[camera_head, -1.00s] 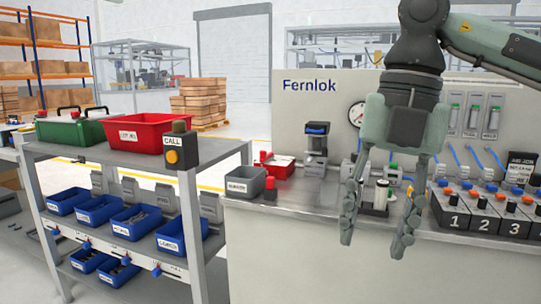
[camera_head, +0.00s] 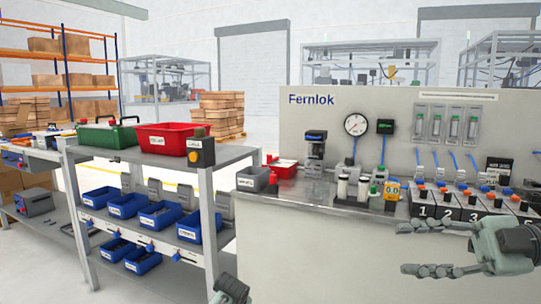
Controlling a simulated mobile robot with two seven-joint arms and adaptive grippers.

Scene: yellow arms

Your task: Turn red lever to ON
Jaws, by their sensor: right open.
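No lever labelled ON can be made out. A small red upright part (camera_head: 273,182) stands at the left end of the bench top, beside a grey bin; I cannot tell whether it is the red lever. My right gripper (camera_head: 412,248) is at the lower right, in front of the bench face, fingers spread and pointing left, open and empty. A dark part (camera_head: 231,287), seemingly of my left gripper, shows at the bottom edge; its fingers cannot be read.
The Fernlok bench (camera_head: 300,210) has a gauge (camera_head: 355,124), a black device (camera_head: 315,150) and small cylinders (camera_head: 343,187) on it. A grey cart (camera_head: 210,158) at the left carries a red bin (camera_head: 165,138), a green case (camera_head: 100,136) and a call button box (camera_head: 201,150).

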